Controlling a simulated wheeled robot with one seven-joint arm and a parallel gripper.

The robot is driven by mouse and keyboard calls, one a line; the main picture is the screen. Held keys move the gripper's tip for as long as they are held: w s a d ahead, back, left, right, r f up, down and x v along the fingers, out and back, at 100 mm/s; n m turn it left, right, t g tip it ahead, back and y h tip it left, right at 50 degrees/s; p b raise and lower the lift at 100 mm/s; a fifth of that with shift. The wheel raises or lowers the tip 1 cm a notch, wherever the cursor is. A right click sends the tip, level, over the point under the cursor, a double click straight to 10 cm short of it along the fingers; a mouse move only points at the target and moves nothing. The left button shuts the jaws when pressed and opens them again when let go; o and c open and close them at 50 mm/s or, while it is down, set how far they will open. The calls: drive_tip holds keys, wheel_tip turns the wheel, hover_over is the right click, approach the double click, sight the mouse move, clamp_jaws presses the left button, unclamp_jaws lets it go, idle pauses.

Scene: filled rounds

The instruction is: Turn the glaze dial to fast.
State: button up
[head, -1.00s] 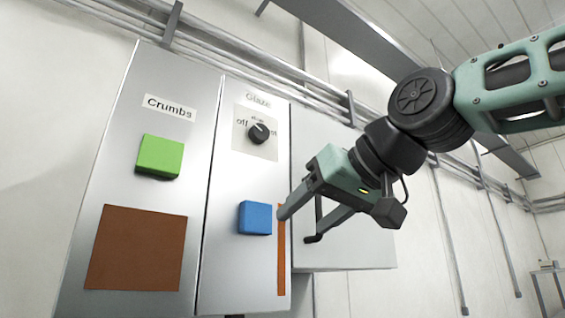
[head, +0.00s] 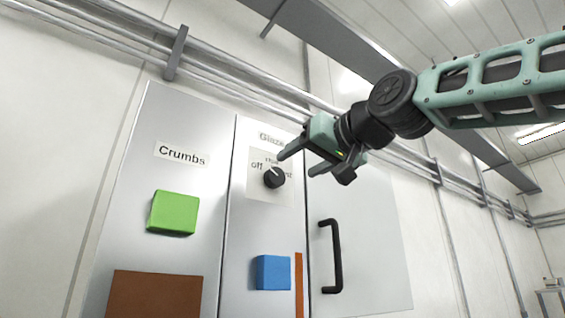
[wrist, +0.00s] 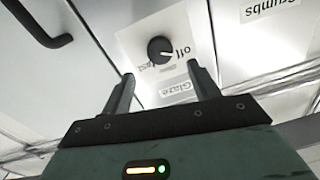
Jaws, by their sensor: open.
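In the wrist view the knob (wrist: 160,50) lies beyond the gap between my fingertips (wrist: 160,72), with no visible contact.
A green block-shaped button (head: 173,212) sits under the "Crumbs" label on the left panel. A blue one (head: 272,272) is below the dial, beside an orange strip (head: 299,285). A black door handle (head: 332,257) stands out at right. Pipes (head: 225,75) run above the panels.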

sight(278, 175)
drive_tip(key=p+x, duration=0.2)
drive_tip(key=x, duration=0.4)
drive_tip(key=shift+w+a, duration=0.25)
drive_tip(key=c, duration=1)
